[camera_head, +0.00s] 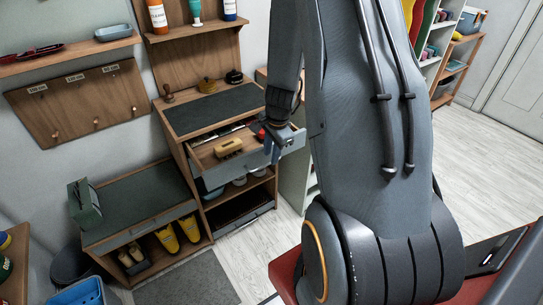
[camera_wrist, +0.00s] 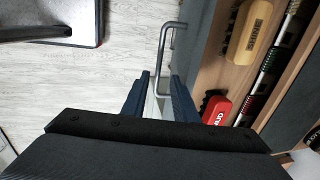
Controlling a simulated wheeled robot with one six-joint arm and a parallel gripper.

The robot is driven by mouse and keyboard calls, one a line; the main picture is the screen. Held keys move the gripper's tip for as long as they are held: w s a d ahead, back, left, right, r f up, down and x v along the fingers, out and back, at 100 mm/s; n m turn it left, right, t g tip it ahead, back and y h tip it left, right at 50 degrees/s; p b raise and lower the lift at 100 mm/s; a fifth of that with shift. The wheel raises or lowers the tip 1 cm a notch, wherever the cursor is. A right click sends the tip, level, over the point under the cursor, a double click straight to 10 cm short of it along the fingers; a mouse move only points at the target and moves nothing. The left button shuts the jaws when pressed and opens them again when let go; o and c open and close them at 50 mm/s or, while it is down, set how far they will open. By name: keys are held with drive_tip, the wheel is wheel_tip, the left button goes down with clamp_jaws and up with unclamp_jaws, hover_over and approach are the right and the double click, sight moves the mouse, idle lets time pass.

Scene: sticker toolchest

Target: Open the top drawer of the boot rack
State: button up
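The boot rack (camera_head: 185,150) appears to be the taller wooden cabinet with a dark top. Its top drawer (camera_head: 240,165) is pulled out, and its grey front (camera_wrist: 192,45) shows in the wrist view. Inside lie a yellow brush (camera_head: 229,147) and a red brush (camera_wrist: 215,108). My gripper (camera_head: 272,152) is at the drawer's front, toward its right side. In the wrist view my gripper (camera_wrist: 159,88) has its fingers apart, with the metal bar handle (camera_wrist: 163,50) between them and gaps visible beside the bar. Contact cannot be told. The handle is hidden in the head view.
A low bench (camera_head: 135,200) with yellow boots (camera_head: 168,238) stands left of the rack. A dark green box (camera_head: 84,204) sits on it. A blue bin (camera_head: 80,292) is at the lower left.

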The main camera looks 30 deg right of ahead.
drive_tip(key=r, duration=0.3)
drive_tip(key=s+r, duration=0.1)
drive_tip(key=r, duration=0.1)
drive_tip(key=shift+s+r, duration=0.1)
drive_tip(key=shift+r, duration=0.3)
drive_tip(key=s+a+r+n, duration=0.5)
drive_tip(key=s+a+n, duration=0.2)
drive_tip(key=a+n, duration=0.2)
drive_tip(key=s+a+r+n+g, duration=0.1)
drive_tip(key=s+a+r+n, duration=0.4)
drive_tip(key=s+a+n, duration=0.2)
drive_tip(key=shift+a+n, duration=0.95)
drive_tip(key=shift+n, duration=0.05)
drive_tip(key=shift+d+r, duration=0.1)
